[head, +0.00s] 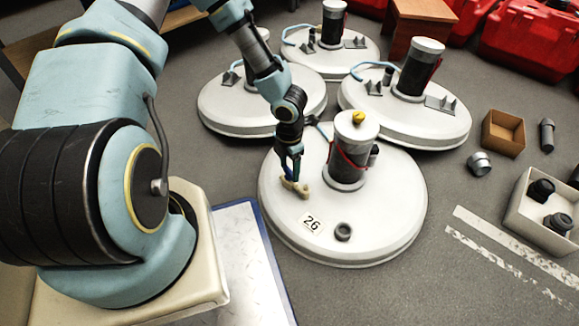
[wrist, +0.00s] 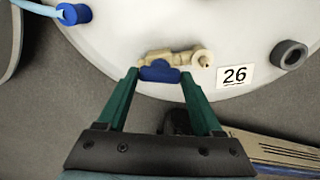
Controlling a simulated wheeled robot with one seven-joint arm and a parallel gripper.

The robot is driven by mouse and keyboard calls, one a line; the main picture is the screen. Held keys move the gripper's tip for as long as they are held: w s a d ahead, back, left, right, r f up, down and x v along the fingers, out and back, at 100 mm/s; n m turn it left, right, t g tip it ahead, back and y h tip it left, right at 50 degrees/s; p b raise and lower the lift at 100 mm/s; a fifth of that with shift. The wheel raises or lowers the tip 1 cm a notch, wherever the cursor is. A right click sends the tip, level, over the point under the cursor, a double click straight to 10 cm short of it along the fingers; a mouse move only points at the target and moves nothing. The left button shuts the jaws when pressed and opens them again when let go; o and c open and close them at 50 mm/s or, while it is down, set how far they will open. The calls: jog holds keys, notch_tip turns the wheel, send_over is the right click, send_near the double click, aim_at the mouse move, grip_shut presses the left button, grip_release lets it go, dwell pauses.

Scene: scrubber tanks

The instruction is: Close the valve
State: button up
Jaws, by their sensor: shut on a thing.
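The valve (head: 297,187) is a small tan fitting on the near white round tank lid (head: 385,215), left of the label 26. In the wrist view the valve's tan body (wrist: 185,58) lies sideways, with a round outlet at its right end. Its blue handle (wrist: 160,73) faces me. My gripper (wrist: 160,79) has its two green fingers on either side of the blue handle and is shut on it. In the head view my gripper (head: 291,172) reaches down to the valve from above, and the handle is hard to make out there.
A black column with a white cap and yellow knob (head: 357,118) stands on the lid, close right of my gripper. A grey ring (head: 343,232) sits near the label (head: 312,222). Other white lids stand behind. Open boxes (head: 503,134) are on the floor at right.

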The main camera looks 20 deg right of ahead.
jog(key=shift+r+p, duration=0.15)
jog(key=shift+p, duration=0.4)
jog(key=shift+r+m+p, duration=0.15)
jog(key=shift+m+p, duration=0.55)
jog(key=shift+p, duration=0.3)
jog(key=m+p, duration=0.1)
jog(key=p, duration=0.1)
jog(key=shift+m+p, duration=0.3)
jog(key=shift+p, duration=0.1)
jog(key=m+p, duration=0.3)
jog(key=p, duration=0.1)
jog(key=shift+m+p, duration=0.3)
jog(key=shift+p, duration=0.05)
jog(key=m+p, duration=0.2)
jog(key=m, duration=0.1)
jog(key=shift+m+p, duration=0.3)
jog(key=shift+p, duration=0.05)
jog(key=shift+f+m+p, duration=0.2)
jog(key=shift+m+p, duration=0.25)
jog(key=shift+m, duration=0.7)
jog(key=shift+f+m+p, duration=0.15)
jog(key=shift+m+p, duration=0.25)
jog(key=shift+m, duration=0.75)
